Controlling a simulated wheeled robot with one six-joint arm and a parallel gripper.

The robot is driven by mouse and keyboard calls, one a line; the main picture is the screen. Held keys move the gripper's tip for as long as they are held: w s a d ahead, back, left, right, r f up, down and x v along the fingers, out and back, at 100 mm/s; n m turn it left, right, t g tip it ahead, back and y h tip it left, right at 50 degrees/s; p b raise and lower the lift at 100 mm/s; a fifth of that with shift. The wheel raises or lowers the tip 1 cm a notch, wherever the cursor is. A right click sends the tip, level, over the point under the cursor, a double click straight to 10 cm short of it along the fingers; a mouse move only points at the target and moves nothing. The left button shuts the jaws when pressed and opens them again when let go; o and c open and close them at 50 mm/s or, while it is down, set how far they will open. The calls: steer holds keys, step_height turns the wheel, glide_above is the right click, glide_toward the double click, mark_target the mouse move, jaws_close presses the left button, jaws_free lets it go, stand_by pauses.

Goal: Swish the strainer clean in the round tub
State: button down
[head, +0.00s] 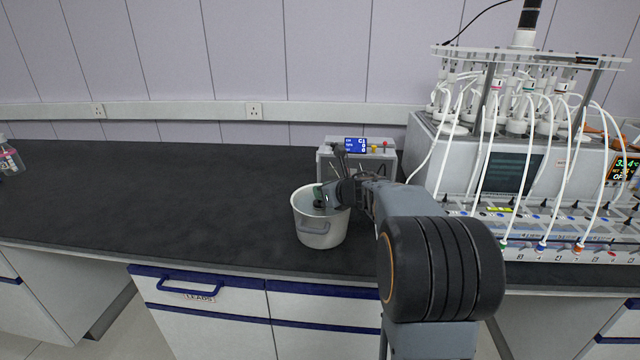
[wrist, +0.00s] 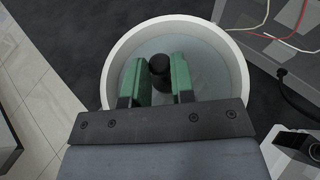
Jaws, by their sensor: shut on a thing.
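In the wrist view the tub (wrist: 238,68) holds what looks like clear greyish water. My gripper (head: 324,196) reaches into the tub's mouth from the right. Its green fingers (wrist: 162,80) are closed on a dark round-topped piece (wrist: 160,66), which looks like the strainer's handle. The rest of the strainer is hidden below, so I cannot see its basket or how deep it sits.
A grey box with a blue display (head: 357,158) stands close behind the tub. The reactor unit (head: 490,150) with many white tubes fills the right side. A bottle (head: 10,157) stands at the far left. The bench left of the tub is clear.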

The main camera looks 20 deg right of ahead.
steer(key=shift+r, duration=0.55)
step_height(320, 180, down, 4)
steer(key=b, duration=0.3)
steer(key=shift+s+r, duration=0.1)
steer(key=shift+r, duration=0.1)
steer(key=shift+f, duration=0.1)
steer(key=shift+r+p, duration=1.25)
steer(key=shift+r, duration=0.65)
